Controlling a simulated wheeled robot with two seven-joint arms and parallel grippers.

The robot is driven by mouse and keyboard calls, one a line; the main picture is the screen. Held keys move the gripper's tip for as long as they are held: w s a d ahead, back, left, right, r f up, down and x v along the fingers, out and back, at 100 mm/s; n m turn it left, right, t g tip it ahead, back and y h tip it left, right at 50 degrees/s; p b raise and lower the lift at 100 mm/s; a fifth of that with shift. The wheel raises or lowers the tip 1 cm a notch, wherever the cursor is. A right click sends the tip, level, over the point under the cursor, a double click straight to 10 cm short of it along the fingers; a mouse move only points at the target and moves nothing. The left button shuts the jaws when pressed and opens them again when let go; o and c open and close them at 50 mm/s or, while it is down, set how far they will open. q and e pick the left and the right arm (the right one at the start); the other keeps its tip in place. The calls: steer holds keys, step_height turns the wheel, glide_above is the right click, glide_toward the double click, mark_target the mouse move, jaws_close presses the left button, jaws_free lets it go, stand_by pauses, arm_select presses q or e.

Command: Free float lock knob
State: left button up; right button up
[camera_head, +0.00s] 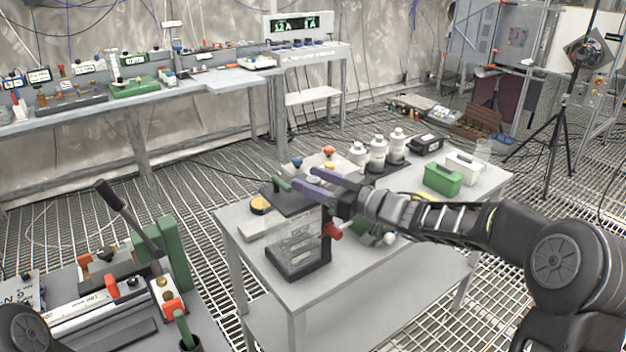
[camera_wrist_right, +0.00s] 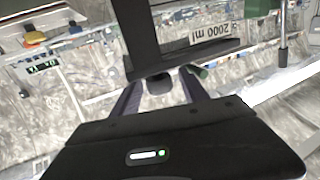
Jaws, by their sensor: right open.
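A clear box-shaped device with a black frame (camera_head: 300,245) stands on the near grey table. It has a red knob (camera_head: 331,231) on its right side and a green-tipped part (camera_head: 283,184) at its top. My right gripper (camera_head: 306,181) is open at the top of this device, with its purple fingers pointing left. In the right wrist view, a small grey and dark knob (camera_wrist_right: 160,82) shows between the fingers, by a black plate marked 2000 ml (camera_wrist_right: 209,36). I cannot tell whether the fingers touch it. The float lock knob carries no readable label. My left gripper is out of view.
The grey table (camera_head: 420,232) also holds several white-capped bottles (camera_head: 377,153), a green box (camera_head: 443,180) and a yellow-topped round item (camera_head: 260,205). A bench with a lever press (camera_head: 125,215) stands at the lower left. Grated floor lies between the tables.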

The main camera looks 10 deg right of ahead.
jaws_close()
stand_by(0.5)
